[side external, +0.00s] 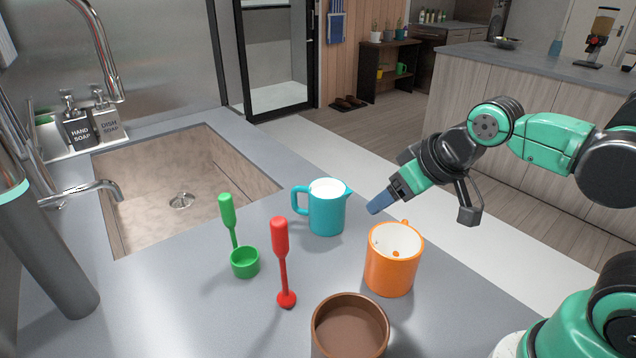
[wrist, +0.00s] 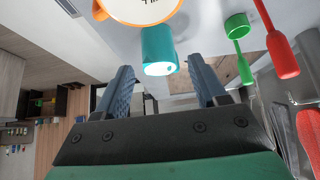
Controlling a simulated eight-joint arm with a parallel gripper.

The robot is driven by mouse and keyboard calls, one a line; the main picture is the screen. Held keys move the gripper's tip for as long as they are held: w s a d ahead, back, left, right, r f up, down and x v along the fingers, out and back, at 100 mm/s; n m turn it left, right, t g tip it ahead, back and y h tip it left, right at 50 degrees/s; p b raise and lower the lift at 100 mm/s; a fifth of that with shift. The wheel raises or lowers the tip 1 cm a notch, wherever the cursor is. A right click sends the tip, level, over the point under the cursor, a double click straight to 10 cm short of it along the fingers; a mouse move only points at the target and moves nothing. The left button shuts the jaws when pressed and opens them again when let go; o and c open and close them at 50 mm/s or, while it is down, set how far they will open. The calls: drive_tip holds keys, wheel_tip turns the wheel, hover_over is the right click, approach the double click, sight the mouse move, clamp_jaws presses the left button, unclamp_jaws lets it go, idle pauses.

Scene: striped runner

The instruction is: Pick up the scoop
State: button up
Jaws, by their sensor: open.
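The green scoop (side external: 245,262) stands on the grey counter by the sink, its round cup down and its handle pointing up. It also shows at the upper right of the wrist view (wrist: 238,27). My gripper (side external: 380,205) is above the counter to the right of the scoop, beyond the teal jug and near the orange mug. In the wrist view my gripper (wrist: 163,82) has its two blue fingers spread apart, with nothing held between them. The scoop lies outside the fingers, to their right in that view.
A red utensil (side external: 280,255) stands close right of the scoop. The sink (side external: 180,185) lies behind the scoop.

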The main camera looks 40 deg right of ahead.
drive_tip(key=w+a+r+n+g+y, duration=0.1)
drive_tip(key=w+a+r+n, duration=0.25)
drive_tip(key=w, duration=0.25)
drive_tip(key=n+g+y, duration=0.2)
drive_tip(key=n+g, duration=0.1)
drive_tip(key=n, duration=0.3)
approach(228, 195)
drive_tip(key=x, duration=0.6)
drive_tip(key=shift+f, duration=0.3)
drive_tip(key=shift+w+a+f, duration=0.15)
drive_tip(key=shift+f, duration=0.1)
drive_tip(key=shift+x, duration=2.7)
drive_tip(key=shift+c, duration=0.2)
clamp_jaws()
